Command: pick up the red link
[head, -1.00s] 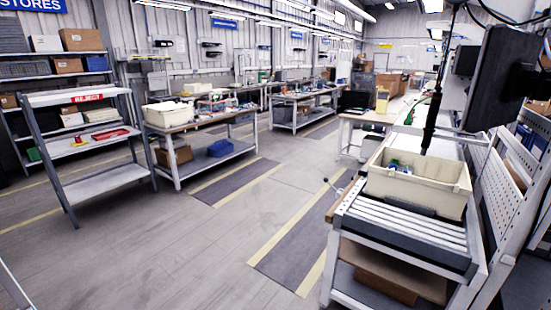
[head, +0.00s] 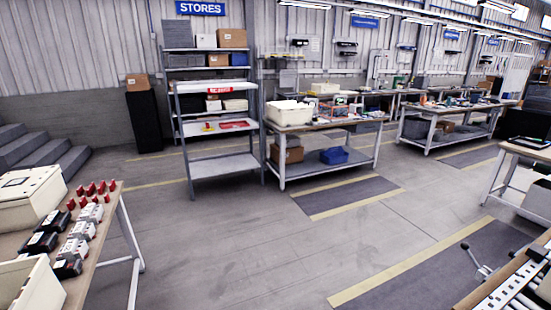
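No thing is clear enough to be named the red link for certain. A flat red piece (head: 238,125) lies on the middle shelf of the grey rack, and a small red and yellow piece (head: 208,127) lies to its left. Several small red parts (head: 91,188) stand on the bench at the left, beside grey and black blocks (head: 72,248). All are too small to make out their exact shape. Neither of my grippers is in view.
The grey rack (head: 190,142) stands across the room below the STORES sign (head: 200,8). A workbench (head: 330,126) with a cream bin (head: 289,113) is right of it. The left bench (head: 88,236) and a roller conveyor (head: 510,285) edge the near floor. The middle floor is clear.

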